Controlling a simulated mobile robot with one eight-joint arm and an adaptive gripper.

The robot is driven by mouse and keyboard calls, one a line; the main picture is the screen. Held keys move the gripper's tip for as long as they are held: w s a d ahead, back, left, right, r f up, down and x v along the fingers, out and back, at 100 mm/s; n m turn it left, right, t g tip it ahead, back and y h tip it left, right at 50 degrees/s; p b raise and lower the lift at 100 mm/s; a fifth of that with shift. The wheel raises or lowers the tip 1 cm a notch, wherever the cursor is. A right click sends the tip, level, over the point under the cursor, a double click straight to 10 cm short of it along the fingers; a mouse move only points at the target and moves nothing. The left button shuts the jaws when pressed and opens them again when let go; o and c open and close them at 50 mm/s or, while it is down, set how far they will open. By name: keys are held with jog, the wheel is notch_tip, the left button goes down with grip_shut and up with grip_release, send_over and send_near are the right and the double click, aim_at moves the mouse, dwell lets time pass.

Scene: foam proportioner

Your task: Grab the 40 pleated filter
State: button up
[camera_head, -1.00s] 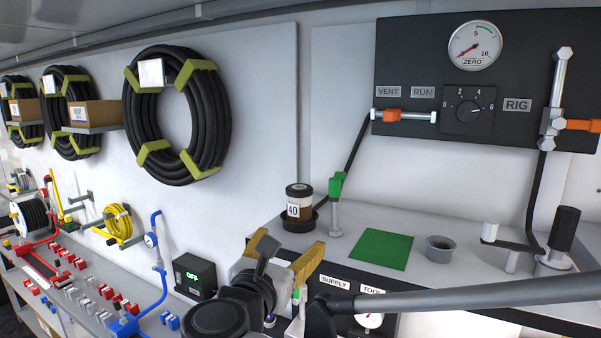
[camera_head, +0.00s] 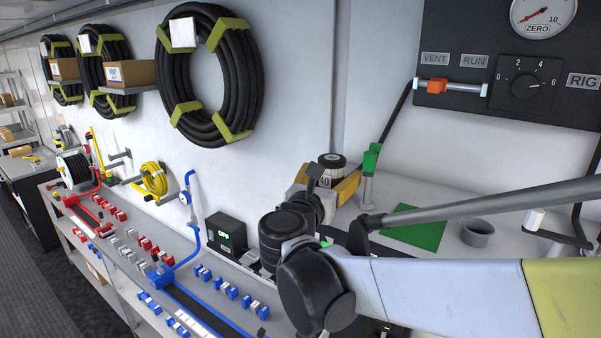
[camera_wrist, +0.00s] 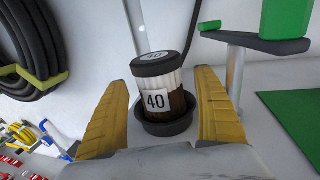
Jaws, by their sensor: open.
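The 40 pleated filter (camera_wrist: 160,88) is a short cylinder with a dark cap, white pleats, a brown lower part and a white "40" label. In the wrist view it stands in a shallow black dish (camera_wrist: 168,127), slightly tilted in the picture. My gripper (camera_wrist: 166,95) is open, with one yellow finger on each side of the filter. Gaps show between the fingers and the filter. In the head view the filter (camera_head: 331,163) shows mostly as its cap and part of its label. My gripper (camera_head: 325,186) and wrist hide its lower part and the dish.
A green post (camera_head: 369,172) stands close to the right of the filter. A green mat (camera_head: 415,227) and a grey cup (camera_head: 477,233) lie further right on the bench. A dark panel (camera_head: 520,70) with a gauge and knob hangs above. Black hose coils (camera_head: 209,72) hang on the left wall.

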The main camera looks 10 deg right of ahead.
jog(key=shift+w+d, duration=0.2)
jog(key=shift+w, duration=0.05)
jog(key=shift+s+a, duration=0.1)
jog(key=shift+s, duration=0.05)
jog(key=c, duration=1.3)
jog(key=shift+c, duration=0.2)
